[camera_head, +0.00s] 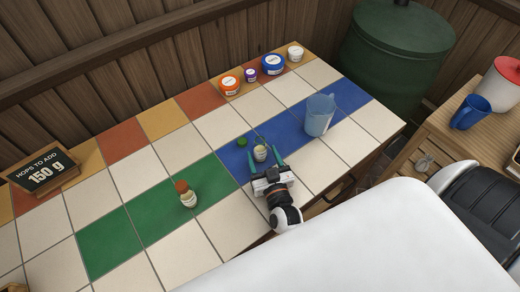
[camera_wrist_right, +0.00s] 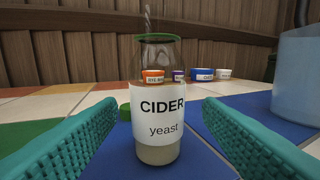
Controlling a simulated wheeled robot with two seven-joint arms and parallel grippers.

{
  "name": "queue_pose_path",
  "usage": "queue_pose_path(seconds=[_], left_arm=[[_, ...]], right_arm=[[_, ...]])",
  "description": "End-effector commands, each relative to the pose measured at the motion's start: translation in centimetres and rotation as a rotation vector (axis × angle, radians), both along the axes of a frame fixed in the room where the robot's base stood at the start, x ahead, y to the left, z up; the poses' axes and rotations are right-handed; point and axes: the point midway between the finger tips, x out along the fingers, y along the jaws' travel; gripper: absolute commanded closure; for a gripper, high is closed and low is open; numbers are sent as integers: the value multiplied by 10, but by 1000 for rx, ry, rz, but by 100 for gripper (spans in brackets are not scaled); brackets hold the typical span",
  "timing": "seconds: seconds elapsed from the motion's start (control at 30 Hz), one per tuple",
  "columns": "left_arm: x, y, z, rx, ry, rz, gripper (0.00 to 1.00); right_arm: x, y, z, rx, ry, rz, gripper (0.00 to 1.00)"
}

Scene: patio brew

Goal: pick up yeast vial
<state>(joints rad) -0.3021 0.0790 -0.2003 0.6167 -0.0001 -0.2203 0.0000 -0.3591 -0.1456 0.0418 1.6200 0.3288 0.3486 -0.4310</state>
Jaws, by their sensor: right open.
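The yeast vial (camera_head: 260,153) stands upright on a blue tile of the counter. In the right wrist view the vial (camera_wrist_right: 157,120) is clear glass with a green rim and a white label reading "CIDER yeast". My right gripper (camera_head: 266,160) is open, with its teal fingers on either side of the vial. In the right wrist view the fingers (camera_wrist_right: 155,140) show a gap to the vial on both sides. A small green cap (camera_head: 241,142) lies on the tile just left of the vial. My left gripper is not in view.
A blue clear jug (camera_head: 319,115) stands right of the vial. Several lidded tubs, including an orange one (camera_head: 230,85), line the back. A sign (camera_head: 43,172) reads "HOPS TO ADD 150 g". Many tiles are bare.

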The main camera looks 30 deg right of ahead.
Motion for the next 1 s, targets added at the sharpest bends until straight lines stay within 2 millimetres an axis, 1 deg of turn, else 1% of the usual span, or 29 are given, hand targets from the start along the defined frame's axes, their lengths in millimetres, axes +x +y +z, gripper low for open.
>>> queue_pose_path(seconds=[0.2, 0.3, 0.4, 0.57, 0.6, 0.67, 0.8, 0.9, 1.0], left_arm=[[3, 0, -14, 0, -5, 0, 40], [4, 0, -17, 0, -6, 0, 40], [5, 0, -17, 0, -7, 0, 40], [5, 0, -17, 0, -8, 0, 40], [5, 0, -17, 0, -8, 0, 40], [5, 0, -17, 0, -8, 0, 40], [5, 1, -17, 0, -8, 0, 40], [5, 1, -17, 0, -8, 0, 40], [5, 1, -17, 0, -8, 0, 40]], right_arm=[[33, -5, 2, -1, -4, -1, 40], [43, -7, 2, 0, -2, -1, 40], [47, -8, 3, -1, 0, 0, 40], [46, -8, 4, -1, 0, 0, 40], [46, -8, 4, -1, 0, 0, 41], [46, -8, 4, -1, 0, 0, 51], [46, -8, 4, -1, 0, 0, 74], [46, -8, 4, -1, 0, 0, 88], [46, -8, 4, -1, -1, 0, 88]])
